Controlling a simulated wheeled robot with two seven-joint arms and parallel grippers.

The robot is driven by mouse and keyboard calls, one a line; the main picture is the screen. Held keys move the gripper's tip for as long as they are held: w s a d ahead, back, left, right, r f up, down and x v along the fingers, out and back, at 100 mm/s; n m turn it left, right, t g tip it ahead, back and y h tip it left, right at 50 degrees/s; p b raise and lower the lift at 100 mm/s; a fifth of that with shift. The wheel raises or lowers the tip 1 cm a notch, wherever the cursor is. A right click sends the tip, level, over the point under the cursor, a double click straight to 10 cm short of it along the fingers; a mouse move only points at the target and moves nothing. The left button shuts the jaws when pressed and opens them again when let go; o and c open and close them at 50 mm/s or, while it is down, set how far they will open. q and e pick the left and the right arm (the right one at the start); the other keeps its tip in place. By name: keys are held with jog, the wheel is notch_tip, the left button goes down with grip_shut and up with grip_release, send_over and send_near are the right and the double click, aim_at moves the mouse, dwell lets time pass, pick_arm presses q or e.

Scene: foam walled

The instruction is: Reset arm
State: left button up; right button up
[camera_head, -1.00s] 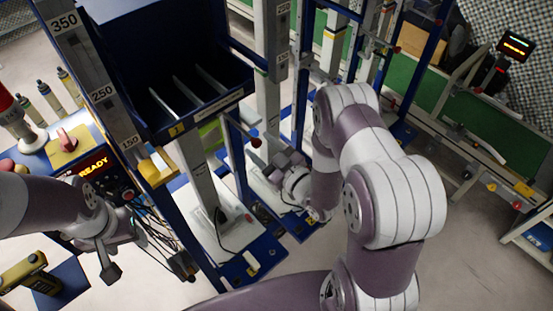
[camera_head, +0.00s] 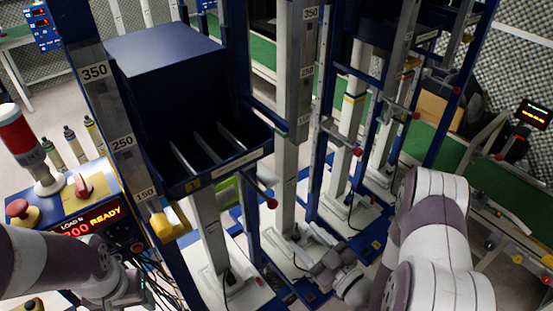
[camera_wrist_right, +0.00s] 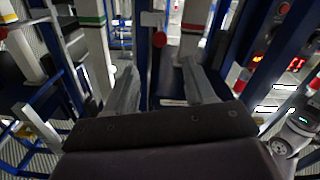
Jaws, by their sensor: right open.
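My right arm (camera_head: 430,245) comes in from the lower right in the head view, pale with purple-grey joints. Its gripper (camera_head: 322,262) is low in front of the blue and grey frames. In the right wrist view the two fingers of the right gripper (camera_wrist_right: 160,88) stand apart with nothing between them, so it is open and empty. My left arm (camera_head: 45,265) comes in from the left. Its gripper (camera_head: 130,292) is beside the control box at the lower left; its fingers are too unclear to tell open from shut.
A blue bin (camera_head: 215,150) with dividers sits on a post marked 350, 250 and 150. The control box (camera_head: 85,205) has a READY display and a red lamp (camera_head: 20,140). Several upright frames stand behind the right gripper. A green-topped bench (camera_head: 500,185) is at right.

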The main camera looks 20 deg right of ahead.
jog(key=s+d+f+m+g+h, duration=0.6)
jog(key=s+d+f+g+h, duration=0.15)
jog(key=f+g, duration=0.45)
jog(key=a+r+g, duration=0.1)
jog(key=a+r, duration=0.3)
jog(key=r, duration=0.3)
jog(key=w+a+r+m+g, duration=0.1)
jog(key=a+r+g, duration=0.1)
jog(key=a+r, duration=0.2)
notch_tip(320, 180, up, 4)
jog(key=shift+f+y, duration=0.25)
jog(key=shift+y, duration=0.1)
jog(key=shift+a, duration=0.1)
